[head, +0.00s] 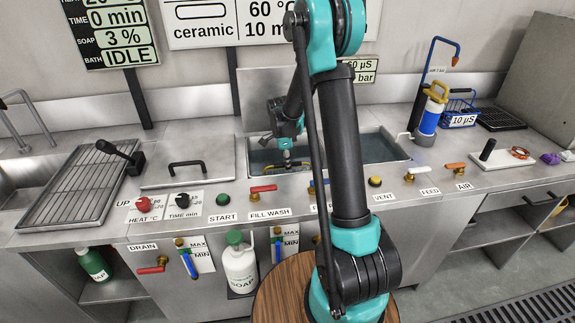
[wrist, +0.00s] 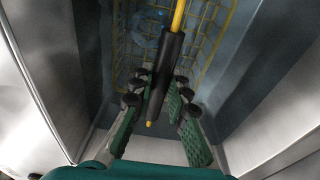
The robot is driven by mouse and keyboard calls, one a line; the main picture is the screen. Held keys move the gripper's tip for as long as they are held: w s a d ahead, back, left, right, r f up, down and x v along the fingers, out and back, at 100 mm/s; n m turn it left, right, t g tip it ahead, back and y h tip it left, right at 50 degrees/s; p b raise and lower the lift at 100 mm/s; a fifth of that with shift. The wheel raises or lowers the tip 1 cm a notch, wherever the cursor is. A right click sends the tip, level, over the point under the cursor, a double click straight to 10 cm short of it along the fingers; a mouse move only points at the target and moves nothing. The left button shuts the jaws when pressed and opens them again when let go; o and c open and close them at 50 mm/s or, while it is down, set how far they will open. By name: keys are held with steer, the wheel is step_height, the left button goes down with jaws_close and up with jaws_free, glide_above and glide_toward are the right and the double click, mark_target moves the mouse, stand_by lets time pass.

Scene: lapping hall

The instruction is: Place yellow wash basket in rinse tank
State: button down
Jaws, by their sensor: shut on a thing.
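In the wrist view, the yellow wash basket (wrist: 202,72) is a wire basket inside a grey-walled tank. Its handle has a black grip (wrist: 166,72), which runs between the green-padded fingers of my gripper (wrist: 158,115). My gripper is shut on this handle. Blue shapes show inside the basket. In the head view, my gripper (head: 286,160) is down over the left tank (head: 262,158), behind the FILL WASH label. The basket is mostly hidden there. To the right, past my arm, the rinse tank (head: 378,148) holds bluish liquid. My arm hides the area between the tanks.
A black-handled lid (head: 188,165) and a wire drain rack (head: 85,185) lie left of the tanks. A blue-and-yellow bottle (head: 431,112) and a blue basket (head: 459,116) stand at the right. Valves and knobs line the counter's front.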

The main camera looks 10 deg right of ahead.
steer(key=c, duration=1.5)
jaws_free()
steer(key=shift+r, duration=0.1)
steer(key=r, duration=0.4)
steer(key=a+r, duration=0.1)
steer(key=r, duration=0.7)
steer(key=shift+a, duration=0.2)
steer(key=shift+f, duration=0.1)
